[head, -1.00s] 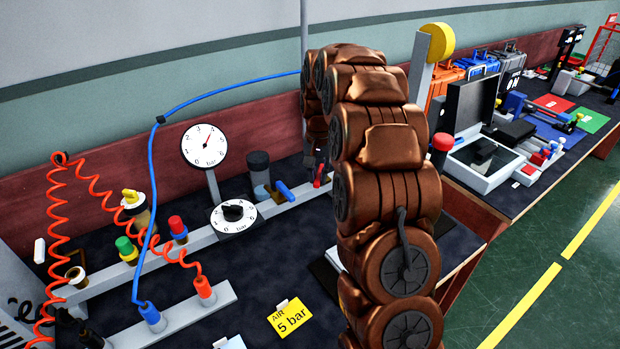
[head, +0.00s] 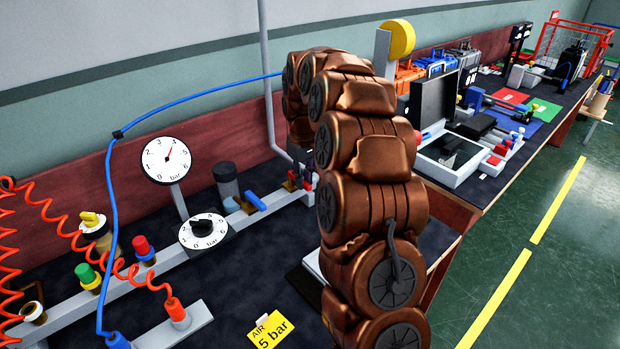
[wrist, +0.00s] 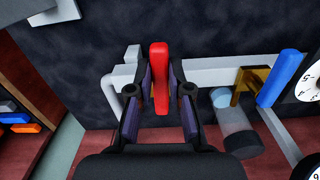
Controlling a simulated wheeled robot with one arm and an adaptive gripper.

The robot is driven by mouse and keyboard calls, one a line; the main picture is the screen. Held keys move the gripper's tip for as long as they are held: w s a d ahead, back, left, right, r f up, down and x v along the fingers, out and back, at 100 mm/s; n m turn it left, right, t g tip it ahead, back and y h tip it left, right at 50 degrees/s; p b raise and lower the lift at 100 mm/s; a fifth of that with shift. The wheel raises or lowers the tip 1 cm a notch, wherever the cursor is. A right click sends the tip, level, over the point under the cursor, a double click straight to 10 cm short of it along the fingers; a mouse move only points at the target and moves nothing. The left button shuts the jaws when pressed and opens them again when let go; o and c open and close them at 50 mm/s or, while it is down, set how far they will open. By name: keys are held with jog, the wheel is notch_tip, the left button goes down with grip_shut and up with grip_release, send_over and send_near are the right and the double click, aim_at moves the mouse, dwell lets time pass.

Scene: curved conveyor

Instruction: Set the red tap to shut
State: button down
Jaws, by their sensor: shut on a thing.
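The red tap's handle (wrist: 160,85) stands between my gripper's fingers in the wrist view. It lies lengthwise up the picture, across the grey rail (wrist: 215,76) behind it. My gripper (wrist: 161,72) is shut on this handle, one dark finger on each side. In the head view my gripper (head: 304,170) is at the right part of the rail, below my bronze arm. Only a small bit of the red handle (head: 309,181) shows there; the rest is hidden.
A blue tap (head: 255,201) sits next to it on the rail, with a brass body in the wrist view (wrist: 247,82). A clear-walled cylinder (head: 226,182) and a gauge (head: 167,161) stand further left. A grey pipe (head: 267,90) rises behind my gripper.

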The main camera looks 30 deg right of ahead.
jog(key=shift+w+d+r+n, duration=0.15)
jog(key=shift+d+n, duration=0.05)
jog(key=shift+n, duration=0.1)
dwell(0.4)
jog(key=c, duration=1.1)
grip_release()
jog(key=shift+a+r, duration=0.1)
jog(key=shift+r, duration=5.8)
jog(key=shift+a, duration=0.1)
